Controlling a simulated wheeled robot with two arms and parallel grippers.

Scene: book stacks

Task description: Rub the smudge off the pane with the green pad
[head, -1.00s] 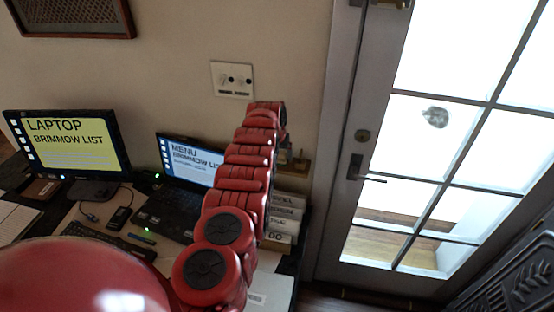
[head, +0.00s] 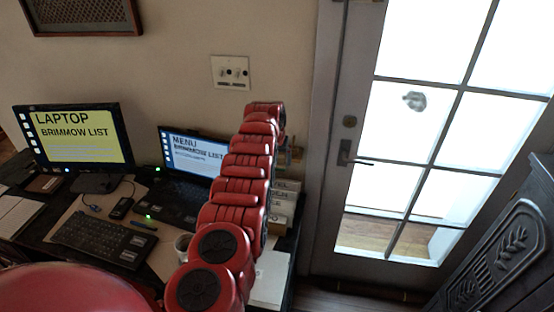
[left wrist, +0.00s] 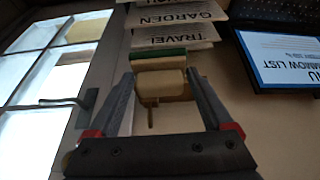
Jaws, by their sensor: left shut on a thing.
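The smudge is a grey blotch (head: 414,101) on an upper-middle glass pane (head: 390,125) of the door at the right of the head view. My left gripper (left wrist: 160,80) is shut on the tan handle block of the green pad; the pad's green edge (left wrist: 158,54) shows beyond the fingertips in the left wrist view. In the head view my red left arm hides most of this gripper, over the desk and left of the door. The pad is well apart from the smudge. My right gripper is not in view.
The desk holds a monitor (head: 75,135), a laptop (head: 195,155), a keyboard (head: 105,238) and labelled books or boxes (head: 283,205) by the door frame. The door has a lever handle (head: 345,153). A dark carved panel (head: 505,255) stands at lower right.

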